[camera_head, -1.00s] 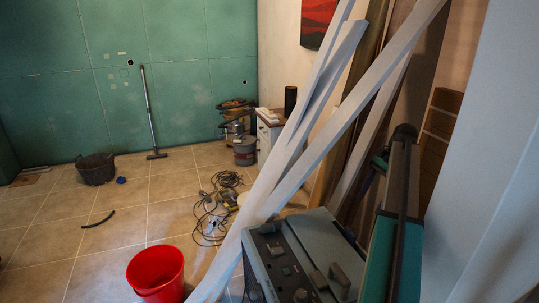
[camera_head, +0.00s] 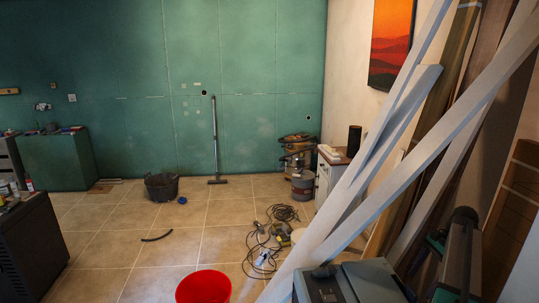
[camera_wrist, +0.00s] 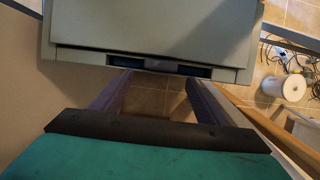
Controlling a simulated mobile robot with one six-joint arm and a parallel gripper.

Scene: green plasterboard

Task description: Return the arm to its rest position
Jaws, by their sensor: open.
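My arm (camera_head: 462,255) shows at the lower right of the head view as a dark and teal upright shape. My gripper (camera_wrist: 158,80) shows in the wrist view with two long fingers spread apart. It is open, and I see nothing held between the fingers. Tiled floor shows through the gap. A grey casing (camera_wrist: 150,28) fills the top of the wrist view beyond the fingertips. I cannot tell whether it is part of me or whether the fingers touch it.
Long pale boards (camera_head: 375,165) lean across the right side, close to my arm. A red bucket (camera_head: 203,288) stands at the front. Cables (camera_head: 268,240) and a tool lie on the floor. A dark bin (camera_head: 162,187) stands farther back. The middle floor is mostly clear.

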